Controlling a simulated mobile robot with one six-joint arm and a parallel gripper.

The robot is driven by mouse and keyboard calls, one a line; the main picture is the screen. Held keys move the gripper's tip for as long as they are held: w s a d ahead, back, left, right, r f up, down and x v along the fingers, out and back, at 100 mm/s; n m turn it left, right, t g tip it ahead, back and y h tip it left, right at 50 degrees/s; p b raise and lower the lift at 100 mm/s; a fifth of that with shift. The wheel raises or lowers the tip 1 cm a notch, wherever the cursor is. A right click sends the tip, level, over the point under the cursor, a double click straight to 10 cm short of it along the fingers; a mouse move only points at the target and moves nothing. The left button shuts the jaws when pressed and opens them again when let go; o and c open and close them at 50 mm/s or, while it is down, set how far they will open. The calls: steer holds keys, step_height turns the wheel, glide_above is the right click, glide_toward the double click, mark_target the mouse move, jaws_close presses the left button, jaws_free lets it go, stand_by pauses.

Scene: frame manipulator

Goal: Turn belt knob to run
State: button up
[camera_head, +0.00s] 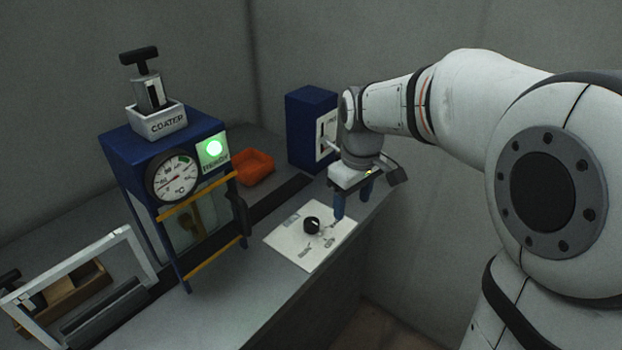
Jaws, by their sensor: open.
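The belt knob (311,225) is a small round black knob with a light mark. It sits on a white panel (290,247) that lies on the bench near its front edge. The panel carries small printed labels, too small to read. My gripper (352,203) points down with blue fingers, above the right part of the panel. It is open and empty, to the right of the knob and apart from it. Its left finger hides a bit of the panel.
A blue coater machine (158,140) with a dial gauge (173,177) and a lit green lamp (212,149) stands left of the panel. A blue box (304,115) stands behind my gripper. An orange tray (254,167) lies at the back. A white frame (75,265) stands at far left.

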mark_target(312, 221)
steer(key=w+a+f+n, duration=0.1)
steer(key=w+a+f, duration=0.1)
steer(key=w, duration=0.1)
steer(key=w+a+f+n+b, duration=0.1)
steer(key=w+a+f+n, duration=0.1)
steer(key=w+a, duration=0.1)
steer(key=w+a+f+n+g, duration=0.1)
steer(key=w+a+f+n, duration=0.1)
steer(key=w+a, duration=0.1)
steer(key=shift+a+f+b, duration=0.1)
steer(key=shift+f+b, duration=0.2)
steer(key=shift+a+f, duration=0.1)
steer(key=shift+f, duration=0.25)
step_height(312, 221, down, 7)
steer(key=shift+f, duration=0.1)
steer(key=shift+c, duration=0.6)
